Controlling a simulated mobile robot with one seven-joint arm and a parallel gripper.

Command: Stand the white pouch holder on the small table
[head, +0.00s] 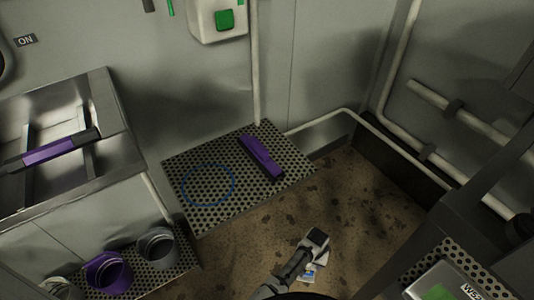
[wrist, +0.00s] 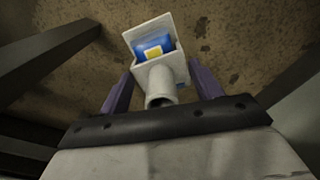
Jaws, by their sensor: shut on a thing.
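The white pouch holder (wrist: 178,75) is a square open box on a round stem, with a blue pouch (wrist: 153,46) bearing a yellow patch inside. My gripper (wrist: 160,90) is shut on its stem, one purple finger on each side. In the head view the holder (head: 309,274) shows small and partly hidden by my arm, over the brown floor. The small table (head: 208,212) has a perforated metal top with a blue ring (head: 208,186) at its left. It stands up and left of my gripper, apart from the holder.
A purple bar (head: 261,158) lies on the right half of the small table; the ring area is clear. A steel sink (head: 120,150) and several cups, one purple (head: 108,272), are at left. Pipes (head: 470,124) run along the right wall. A green-and-white case (head: 445,285) is at lower right.

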